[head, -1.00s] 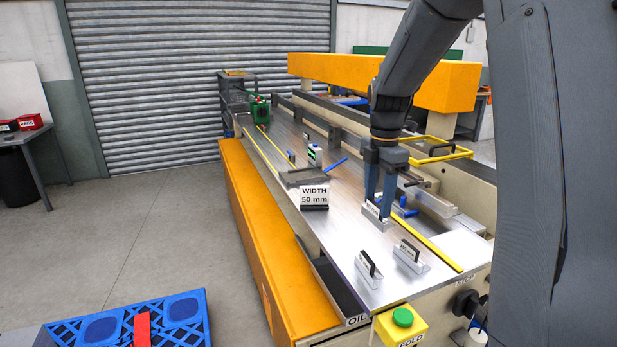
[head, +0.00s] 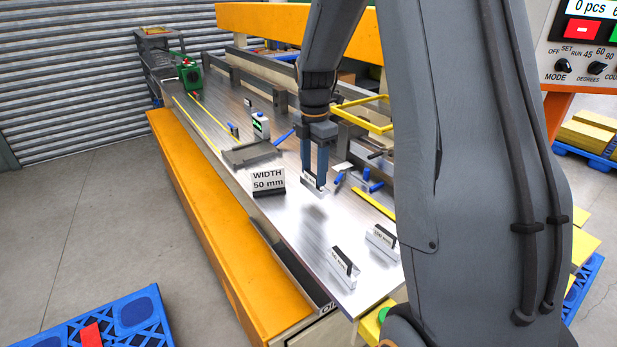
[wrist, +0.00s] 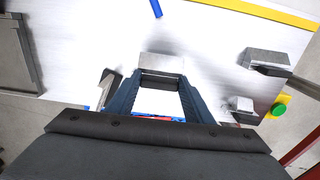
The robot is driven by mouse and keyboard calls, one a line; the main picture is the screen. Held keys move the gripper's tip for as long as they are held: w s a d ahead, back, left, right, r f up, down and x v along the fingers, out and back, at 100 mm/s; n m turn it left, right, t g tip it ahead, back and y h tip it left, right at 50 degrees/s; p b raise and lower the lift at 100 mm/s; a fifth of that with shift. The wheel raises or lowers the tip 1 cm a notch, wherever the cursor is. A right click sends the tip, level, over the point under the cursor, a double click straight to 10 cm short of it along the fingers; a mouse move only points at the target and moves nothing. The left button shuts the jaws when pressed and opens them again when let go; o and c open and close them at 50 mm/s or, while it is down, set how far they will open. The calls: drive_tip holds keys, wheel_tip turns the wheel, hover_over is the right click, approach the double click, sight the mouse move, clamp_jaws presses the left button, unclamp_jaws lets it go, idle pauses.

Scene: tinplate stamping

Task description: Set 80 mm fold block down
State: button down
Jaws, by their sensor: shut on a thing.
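My gripper (head: 315,184) is shut on a small metal fold block with a pale label (head: 309,179), over the bright metal bed of the folding machine. In the wrist view the block (wrist: 161,62) sits between the fingertips (wrist: 161,80). Its label is mostly hidden by the fingers, and I cannot tell whether its underside touches the bed. Two other labelled fold blocks, one nearer the front edge (head: 343,268) and one to its right (head: 382,241), stand on the bed; their labels are too small to read surely.
A "WIDTH 50 mm" sign (head: 268,182) stands left of my gripper. Blue handles (head: 373,180) and a yellow strip (head: 374,206) lie to the right. A green device (head: 189,75) is at the far end. Bare bed (head: 305,230) shows between the sign and the two blocks.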

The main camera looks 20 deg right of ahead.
sight(314, 182)
drive_tip(key=shift+f+p, duration=0.55)
drive_tip(key=shift+f, duration=1.55)
drive_tip(key=shift+f, duration=0.15)
drive_tip(key=c, duration=0.9)
unclamp_jaws()
wheel_tip(314, 182, up, 12)
drive_tip(key=b, duration=0.3)
